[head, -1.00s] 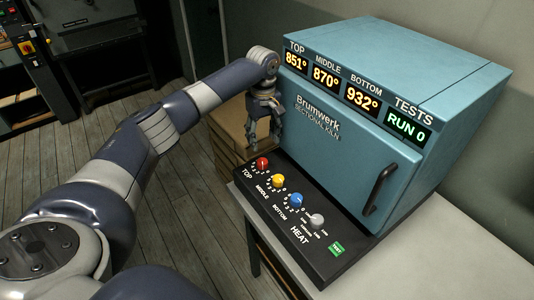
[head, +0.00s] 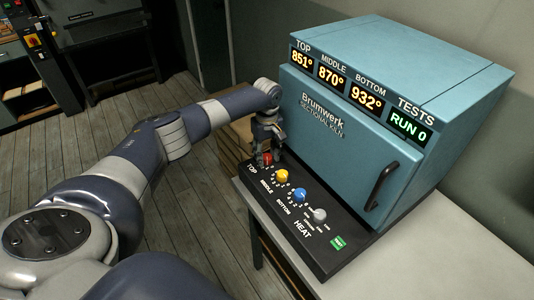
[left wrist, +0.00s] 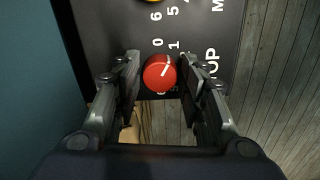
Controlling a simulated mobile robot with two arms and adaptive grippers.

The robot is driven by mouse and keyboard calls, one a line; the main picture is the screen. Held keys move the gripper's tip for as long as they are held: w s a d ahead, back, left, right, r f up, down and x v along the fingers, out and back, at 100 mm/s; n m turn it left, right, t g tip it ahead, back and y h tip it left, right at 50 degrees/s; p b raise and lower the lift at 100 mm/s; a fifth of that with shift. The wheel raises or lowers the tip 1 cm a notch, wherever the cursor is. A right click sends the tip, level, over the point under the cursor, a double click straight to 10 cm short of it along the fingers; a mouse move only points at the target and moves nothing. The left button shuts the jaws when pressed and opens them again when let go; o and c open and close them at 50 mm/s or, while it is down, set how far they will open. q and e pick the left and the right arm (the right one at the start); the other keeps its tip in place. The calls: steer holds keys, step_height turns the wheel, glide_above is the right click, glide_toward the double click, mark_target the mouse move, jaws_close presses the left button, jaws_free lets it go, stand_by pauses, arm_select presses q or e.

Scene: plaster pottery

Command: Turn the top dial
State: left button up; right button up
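The red top dial (left wrist: 159,73) sits on the black control panel (left wrist: 100,22) of the blue kiln (head: 335,150). In the left wrist view its white pointer line aims between the printed 0 and 1, nearer the 1. My left gripper (left wrist: 160,70) is open, with one finger on each side of the red dial. A small gap seems to show on the left side; I cannot tell whether either finger touches it. In the head view the left gripper (head: 267,158) points down over the red dial (head: 267,158) and partly hides it. My right gripper is not in view.
The yellow middle dial (head: 281,176), blue bottom dial (head: 299,194) and grey heat dial (head: 320,215) line the panel beside the red one. A green button (head: 338,243) is at its end. The kiln door handle (head: 381,184) stands out at right. Displays read 851°, 870°, 932°, RUN 0.

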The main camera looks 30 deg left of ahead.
arm_select(q)
steer(key=c, duration=0.5)
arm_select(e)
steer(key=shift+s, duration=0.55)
arm_select(q)
steer(key=shift+r+m, duration=0.1)
steer(key=shift+m, duration=0.2)
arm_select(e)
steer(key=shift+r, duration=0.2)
arm_select(q)
steer(key=shift+m+p, duration=0.75)
steer(key=shift+m, duration=0.05)
steer(key=m+p, duration=0.1)
steer(key=m, duration=0.1)
steer(key=shift+m, duration=0.4)
steer(key=m, duration=0.3)
steer(key=shift+p, duration=0.35)
steer(key=shift+m, duration=1.6)
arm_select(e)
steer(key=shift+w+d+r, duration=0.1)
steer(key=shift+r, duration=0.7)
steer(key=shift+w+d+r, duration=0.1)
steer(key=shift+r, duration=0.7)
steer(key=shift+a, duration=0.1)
